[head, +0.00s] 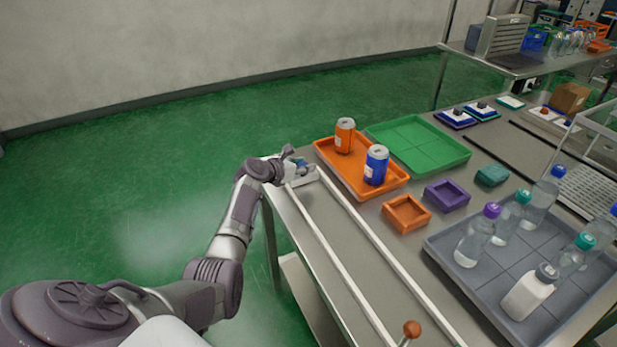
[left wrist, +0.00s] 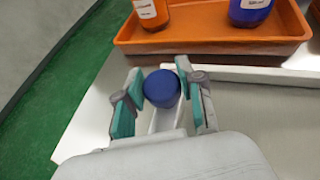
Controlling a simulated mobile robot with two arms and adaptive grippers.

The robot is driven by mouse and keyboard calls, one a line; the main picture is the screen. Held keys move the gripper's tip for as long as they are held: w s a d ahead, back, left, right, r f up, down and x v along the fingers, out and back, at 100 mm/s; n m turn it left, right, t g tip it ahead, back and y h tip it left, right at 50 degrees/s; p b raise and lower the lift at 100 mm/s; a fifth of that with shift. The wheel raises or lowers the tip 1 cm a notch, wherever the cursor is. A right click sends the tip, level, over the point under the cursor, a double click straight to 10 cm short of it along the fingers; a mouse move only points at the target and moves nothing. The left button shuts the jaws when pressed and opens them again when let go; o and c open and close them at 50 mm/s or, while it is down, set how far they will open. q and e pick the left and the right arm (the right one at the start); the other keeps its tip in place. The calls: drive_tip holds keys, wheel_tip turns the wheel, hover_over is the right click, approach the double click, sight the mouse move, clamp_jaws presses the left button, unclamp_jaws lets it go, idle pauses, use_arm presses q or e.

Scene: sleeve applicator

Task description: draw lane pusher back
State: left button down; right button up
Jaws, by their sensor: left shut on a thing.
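The lane is formed by two long white rails (head: 327,246) that run along the left side of the steel table. My left gripper (head: 298,164) is at the far end of the lane. In the left wrist view its teal-padded fingers (left wrist: 164,98) are on either side of a round blue knob (left wrist: 162,88), shut on it. The knob appears to belong to the lane pusher, whose white body (left wrist: 168,119) shows below it and is partly hidden by my gripper. My right gripper is not in view.
An orange tray (head: 332,166) with an orange can (head: 344,136) and a blue can (head: 376,165) stands just right of the lane's far end. A brown ball knob (head: 411,329) stands at the near end. A grey tray (head: 447,254) holds several bottles. The lane between looks clear.

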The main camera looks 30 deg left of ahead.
use_arm(q)
drive_tip(key=shift+a+r, duration=0.25)
drive_tip(key=c, duration=1.1)
unclamp_jaws()
drive_tip(key=shift+w, duration=0.1)
drive_tip(key=o, duration=0.3)
drive_tip(key=shift+f, duration=0.1)
drive_tip(key=shift+o, duration=0.5)
drive_tip(key=shift+w+f, duration=0.1)
drive_tip(key=shift+f, duration=0.05)
drive_tip(key=shift+s, duration=0.25)
drive_tip(key=v, duration=1.1)
drive_tip(key=shift+s+r, duration=0.2)
drive_tip(key=shift+s, duration=0.1)
